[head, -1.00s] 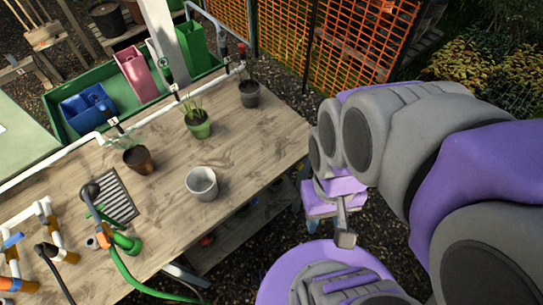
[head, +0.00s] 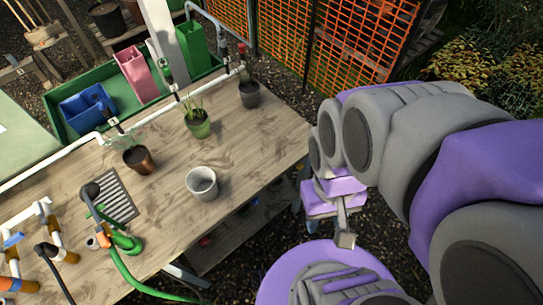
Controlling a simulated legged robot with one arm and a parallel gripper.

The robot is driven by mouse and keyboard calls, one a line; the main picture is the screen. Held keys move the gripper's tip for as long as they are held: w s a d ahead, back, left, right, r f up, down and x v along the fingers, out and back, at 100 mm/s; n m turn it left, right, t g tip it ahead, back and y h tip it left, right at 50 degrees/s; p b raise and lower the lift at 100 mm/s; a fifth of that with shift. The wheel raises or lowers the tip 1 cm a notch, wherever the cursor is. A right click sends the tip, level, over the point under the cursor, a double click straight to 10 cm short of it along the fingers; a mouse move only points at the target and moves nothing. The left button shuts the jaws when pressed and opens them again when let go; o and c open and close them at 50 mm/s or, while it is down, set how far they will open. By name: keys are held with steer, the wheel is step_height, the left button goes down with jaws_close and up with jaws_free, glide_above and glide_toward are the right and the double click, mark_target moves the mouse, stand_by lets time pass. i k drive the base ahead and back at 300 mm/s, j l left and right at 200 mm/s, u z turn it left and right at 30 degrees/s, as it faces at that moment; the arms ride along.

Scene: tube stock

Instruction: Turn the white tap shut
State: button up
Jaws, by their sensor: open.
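My gripper (head: 345,238) hangs off the table's right front corner, over the dark ground. It is small in the head view and is open, with nothing in it. It is well apart from the pipes. A white pipe (head: 53,161) runs along the back of the table, with several small dark fittings on it. At the left front, white and orange pipework (head: 42,209) stands on the table, with a blue handle (head: 13,240) on it. I cannot make out for certain which fitting is the white tap, or how far it is turned.
The wooden table (head: 240,140) holds a pale empty pot (head: 202,184), several plant pots, a drain grate (head: 116,196) and a green hose (head: 135,278). A green trough (head: 65,128) lies behind. Orange mesh fencing (head: 345,45) stands at the back. The table's right part is mostly clear.

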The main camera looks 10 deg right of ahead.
mark_target(38, 208)
steer(key=u, duration=2.1)
steer(key=i, duration=0.8)
